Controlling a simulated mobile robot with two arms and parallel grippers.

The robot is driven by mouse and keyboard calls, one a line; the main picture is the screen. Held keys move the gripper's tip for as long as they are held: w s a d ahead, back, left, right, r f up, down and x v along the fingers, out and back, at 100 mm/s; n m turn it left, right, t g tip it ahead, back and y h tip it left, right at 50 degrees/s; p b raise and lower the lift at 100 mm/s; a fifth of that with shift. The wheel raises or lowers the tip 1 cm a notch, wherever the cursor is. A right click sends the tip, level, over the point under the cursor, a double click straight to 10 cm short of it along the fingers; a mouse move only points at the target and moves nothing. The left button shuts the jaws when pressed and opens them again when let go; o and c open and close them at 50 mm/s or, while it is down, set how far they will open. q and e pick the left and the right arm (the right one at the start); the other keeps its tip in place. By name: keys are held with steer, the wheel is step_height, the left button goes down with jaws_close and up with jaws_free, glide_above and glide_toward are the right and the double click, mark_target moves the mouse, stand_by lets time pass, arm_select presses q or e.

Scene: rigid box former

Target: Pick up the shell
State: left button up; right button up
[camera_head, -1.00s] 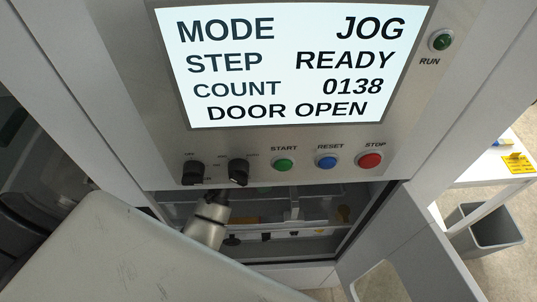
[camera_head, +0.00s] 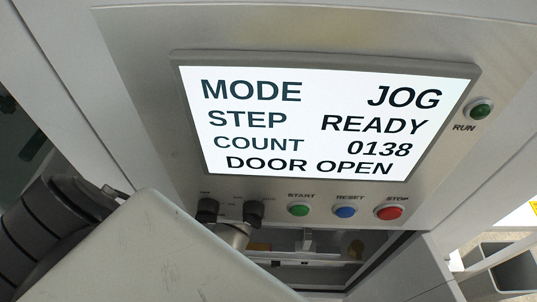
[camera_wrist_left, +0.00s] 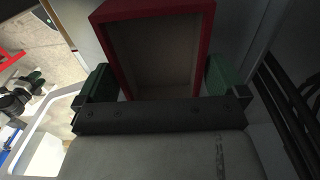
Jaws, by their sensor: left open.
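The shell (camera_wrist_left: 203,12), an open box with a red outer face and rim and a dull grey-brown inside, fills the upper middle of the left wrist view. My left gripper (camera_wrist_left: 157,82) has its two green-padded fingers on either side of the shell, near its lower end. It is open; whether a pad touches the shell wall is too dark to tell. In the head view the shell is not seen, and my left gripper's fingers are hidden behind my own arm. My right gripper is in neither view.
In the head view a control panel screen (camera_head: 315,115) reads JOG, READY, 0138, DOOR OPEN. Two black knobs (camera_head: 253,212) and green, blue and red buttons (camera_head: 345,212) sit below it, above an open machine bay (camera_head: 330,265). A grey bin (camera_head: 505,272) stands at right.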

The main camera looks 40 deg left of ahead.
arm_select(q)
steer(key=shift+f, duration=0.95)
steer(key=shift+c, duration=0.2)
steer(key=c, duration=0.6)
